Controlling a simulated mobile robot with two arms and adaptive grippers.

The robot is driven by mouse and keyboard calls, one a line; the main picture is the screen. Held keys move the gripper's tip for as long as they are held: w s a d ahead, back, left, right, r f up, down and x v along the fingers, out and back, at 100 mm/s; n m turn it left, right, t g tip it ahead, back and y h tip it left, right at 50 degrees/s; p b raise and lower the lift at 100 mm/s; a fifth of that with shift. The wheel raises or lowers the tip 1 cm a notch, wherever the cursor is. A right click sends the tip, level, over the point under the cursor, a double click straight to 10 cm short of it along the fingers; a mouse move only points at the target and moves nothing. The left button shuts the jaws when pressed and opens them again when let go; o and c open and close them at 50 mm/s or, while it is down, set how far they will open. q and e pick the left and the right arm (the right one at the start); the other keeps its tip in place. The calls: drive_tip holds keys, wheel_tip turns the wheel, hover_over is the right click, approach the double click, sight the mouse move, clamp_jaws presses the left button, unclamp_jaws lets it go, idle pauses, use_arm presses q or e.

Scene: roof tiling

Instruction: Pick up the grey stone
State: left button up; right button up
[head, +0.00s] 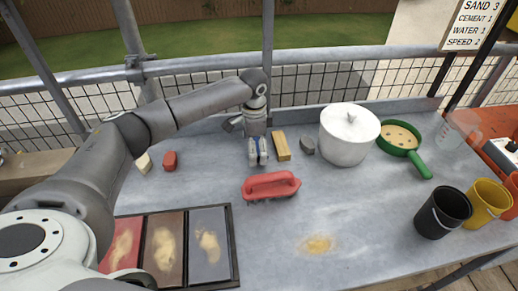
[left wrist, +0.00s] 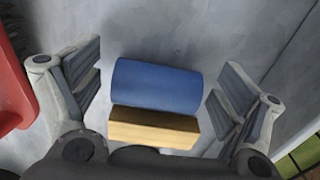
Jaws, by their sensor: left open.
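A small grey stone (head: 307,145) lies on the grey table between a yellow wooden block (head: 281,146) and a white lidded pot (head: 347,138). My left gripper (head: 257,158) points down left of the wooden block, apart from the stone. In the left wrist view its fingers (left wrist: 157,88) are spread wide, with nothing clamped. A blue rounded block (left wrist: 158,84) lies below and between them, beside the wooden block (left wrist: 152,129). I cannot make out the stone in that view. My right gripper is in neither view.
A red-handled tool (head: 270,186) lies in front. A green sieve (head: 400,138), black bucket (head: 443,212) and yellow bucket (head: 487,203) stand right. Small red (head: 169,160) and cream (head: 143,163) blocks lie left, behind a three-panel tray (head: 234,262). The table's front middle is mostly clear.

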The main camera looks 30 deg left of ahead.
use_arm(q)
drive_tip(key=c, duration=1)
